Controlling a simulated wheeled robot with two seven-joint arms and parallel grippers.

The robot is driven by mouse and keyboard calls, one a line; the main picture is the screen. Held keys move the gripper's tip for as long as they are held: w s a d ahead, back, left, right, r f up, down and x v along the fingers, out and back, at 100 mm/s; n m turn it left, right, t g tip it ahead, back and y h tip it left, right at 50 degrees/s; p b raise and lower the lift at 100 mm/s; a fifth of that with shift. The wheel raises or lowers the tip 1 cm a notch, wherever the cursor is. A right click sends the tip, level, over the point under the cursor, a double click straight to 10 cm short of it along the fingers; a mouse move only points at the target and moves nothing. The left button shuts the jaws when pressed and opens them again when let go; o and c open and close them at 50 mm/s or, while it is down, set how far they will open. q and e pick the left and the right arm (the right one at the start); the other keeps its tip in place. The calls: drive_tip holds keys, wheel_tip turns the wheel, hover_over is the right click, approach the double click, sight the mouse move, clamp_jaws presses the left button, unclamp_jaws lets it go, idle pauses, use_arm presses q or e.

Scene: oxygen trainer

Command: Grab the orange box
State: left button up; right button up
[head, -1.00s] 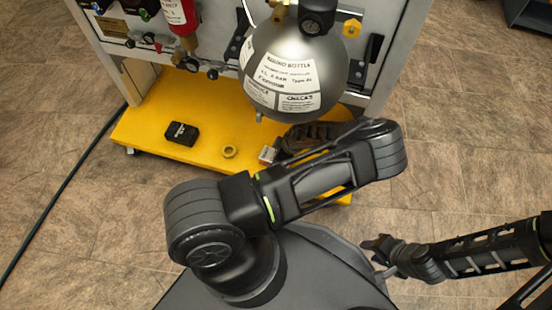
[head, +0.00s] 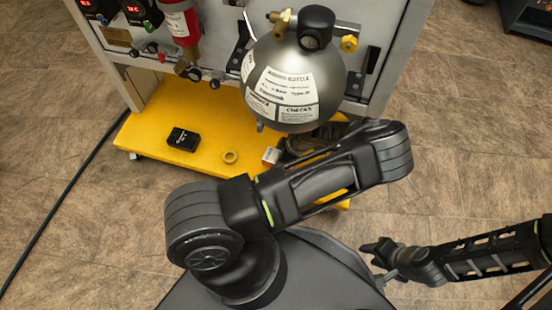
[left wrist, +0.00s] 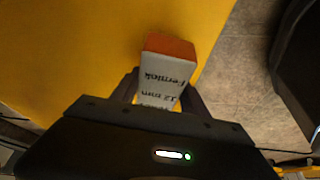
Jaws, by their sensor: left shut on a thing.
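The box (left wrist: 166,74) has an orange end and white sides with dark lettering, in the left wrist view. My left gripper (left wrist: 160,92) is shut on it, with a dark finger on either side. The box also shows small and pale in the head view (head: 271,155), over or on the yellow base; I cannot tell whether it touches the base. The left gripper itself is mostly hidden behind my arm in the head view. My right gripper (head: 376,262) is at the lower right, away from the box, with its fingers apart and nothing between them.
A large grey bottle (head: 285,95) hangs just above the box. A yellow base (head: 140,132) bears a black block (head: 183,139) and a yellow ring (head: 230,157). A red cylinder (head: 180,25) is at the back left. A dark cable (head: 65,190) crosses the floor.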

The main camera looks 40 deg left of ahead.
use_arm(q)
drive_tip(key=w+d, duration=0.1)
drive_tip(key=d, duration=0.4)
drive_tip(key=w+d+p, duration=0.1)
drive_tip(key=d, duration=0.5)
drive_tip(key=w+d, duration=0.1)
drive_tip(key=d, duration=0.4)
drive_tip(key=shift+w+d+f, duration=0.15)
drive_tip(key=shift+w+d, duration=0.05)
drive_tip(key=shift+w, duration=0.2)
